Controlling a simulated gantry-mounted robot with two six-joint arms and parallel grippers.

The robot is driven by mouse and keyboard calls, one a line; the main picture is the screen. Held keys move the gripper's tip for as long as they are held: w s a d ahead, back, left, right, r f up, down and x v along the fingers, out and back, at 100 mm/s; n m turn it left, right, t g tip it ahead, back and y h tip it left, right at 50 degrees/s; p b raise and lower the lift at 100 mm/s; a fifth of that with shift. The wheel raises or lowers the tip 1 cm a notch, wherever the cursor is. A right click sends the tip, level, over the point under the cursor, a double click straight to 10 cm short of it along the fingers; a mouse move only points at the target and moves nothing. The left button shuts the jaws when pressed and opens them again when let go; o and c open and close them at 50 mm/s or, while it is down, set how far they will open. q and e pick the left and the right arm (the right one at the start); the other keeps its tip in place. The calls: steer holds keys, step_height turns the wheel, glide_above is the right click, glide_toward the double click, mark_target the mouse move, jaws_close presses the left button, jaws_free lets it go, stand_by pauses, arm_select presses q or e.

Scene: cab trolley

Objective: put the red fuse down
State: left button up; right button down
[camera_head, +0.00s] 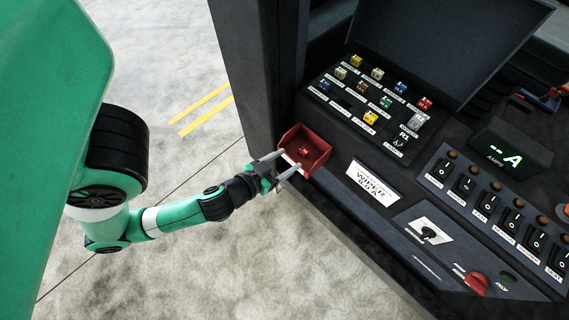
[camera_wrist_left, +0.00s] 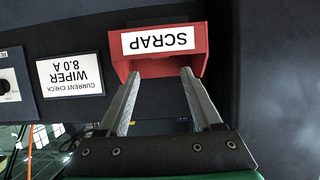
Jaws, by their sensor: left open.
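A small red piece, which looks like the red fuse (camera_head: 303,152), lies inside the open red scrap bin (camera_head: 318,143) on the left edge of the console. My left gripper (camera_head: 288,161) is open, with its two fingers apart at the near side of the bin and nothing between them. My right gripper is in neither view.
A fuse panel (camera_head: 348,97) holds several coloured fuses, one red (camera_head: 425,103), beneath a raised dark lid (camera_head: 445,45). A WIPER 8.0 A card (camera_head: 372,183) lies right of the bin. Switches (camera_head: 490,205) line the console's right. A dark post (camera_head: 262,70) stands behind the bin.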

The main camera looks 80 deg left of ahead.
arm_select(q)
steer(key=shift+p+v, duration=0.9)
steer(key=shift+v, duration=0.8)
steer(key=w+d+r+m+t+h, duration=0.15)
steer(key=w+d+r+t, duration=0.25)
steer(key=w+r, duration=0.75)
steer(key=w+d+r+t+h, duration=0.2)
steer(key=w+d+r+t, duration=0.2)
steer(key=w+r, duration=0.75)
steer(key=s+d+r+m+t+h, duration=0.1)
steer(key=d+r+m+t+h, duration=0.1)
steer(key=r, duration=0.9)
steer(key=s+d+r+m+t+h, duration=0.1)
steer(key=d+r+m+t+h, duration=0.1)
steer(key=r, duration=0.9)
steer(key=s+d+r+m+t+h, duration=0.1)
steer(key=r+t, duration=0.4)
steer(key=r, duration=0.6)
steer(key=shift+s+d+r+m+h, duration=0.25)
steer(key=shift+d+r+m+h, duration=0.1)
steer(key=shift+d+m+h, duration=0.6)
steer(key=shift+a, duration=0.15)
